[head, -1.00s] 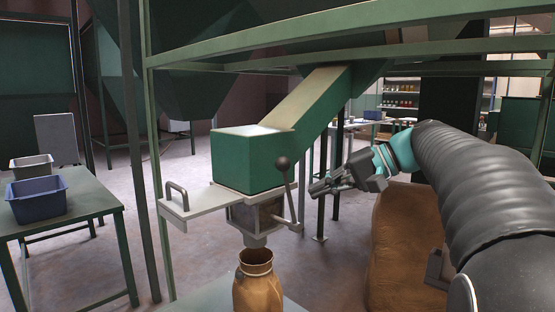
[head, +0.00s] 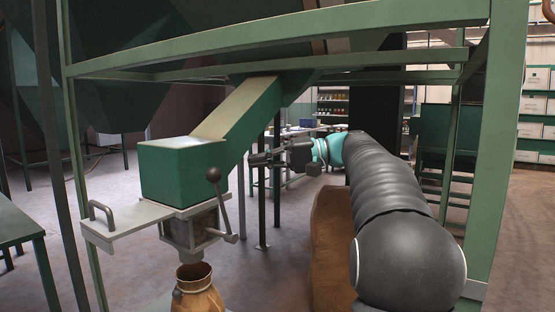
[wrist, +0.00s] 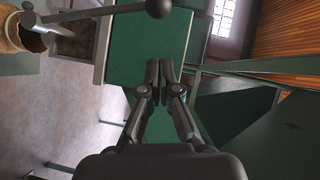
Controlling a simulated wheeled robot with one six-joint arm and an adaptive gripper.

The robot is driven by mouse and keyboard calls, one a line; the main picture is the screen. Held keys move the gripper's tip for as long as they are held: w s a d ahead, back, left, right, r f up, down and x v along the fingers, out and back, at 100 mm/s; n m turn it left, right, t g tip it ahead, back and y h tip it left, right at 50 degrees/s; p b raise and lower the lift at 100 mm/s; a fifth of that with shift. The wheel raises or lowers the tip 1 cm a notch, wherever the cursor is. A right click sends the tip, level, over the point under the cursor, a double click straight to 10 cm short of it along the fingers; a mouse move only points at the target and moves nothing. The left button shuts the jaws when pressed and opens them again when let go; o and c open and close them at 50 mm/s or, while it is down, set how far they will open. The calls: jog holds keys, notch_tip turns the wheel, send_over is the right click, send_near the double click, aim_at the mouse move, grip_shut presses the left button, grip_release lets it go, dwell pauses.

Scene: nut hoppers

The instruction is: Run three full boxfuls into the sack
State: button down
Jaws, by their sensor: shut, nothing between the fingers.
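The green chute box (head: 183,172) stands above a small measuring box (head: 190,228) with a dark window. A pale slide plate (head: 125,224) with a grey handle sticks out on its left. A lever with a black ball knob (head: 213,175) rises on its right. The open brown sack (head: 198,295) stands under the spout, its lower part cut off. My gripper (head: 255,160) is shut and empty, right of the knob and apart from it. In the wrist view, my fingertips (wrist: 158,80) are together in front of the green chute box (wrist: 150,40); the knob (wrist: 158,7) is at the top edge.
Green frame posts (head: 75,180) and beams surround the hopper. A full brown sack (head: 332,245) stands below my arm. A green table (head: 15,225) is at the left edge. Shelves with cartons (head: 535,105) are at the far right.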

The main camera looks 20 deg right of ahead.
jog(key=shift+s+a+f, duration=0.15)
jog(key=shift+a+f, duration=0.05)
jog(key=shift+a, duration=0.75)
jog(key=shift+s+a+f, duration=0.15)
jog(key=shift+a+f, duration=0.05)
jog(key=shift+a, duration=0.8)
jog(key=shift+s+a+f, duration=0.15)
jog(key=shift+a+f, duration=0.05)
jog(key=shift+a, duration=0.75)
jog(key=shift+a, duration=0.1)
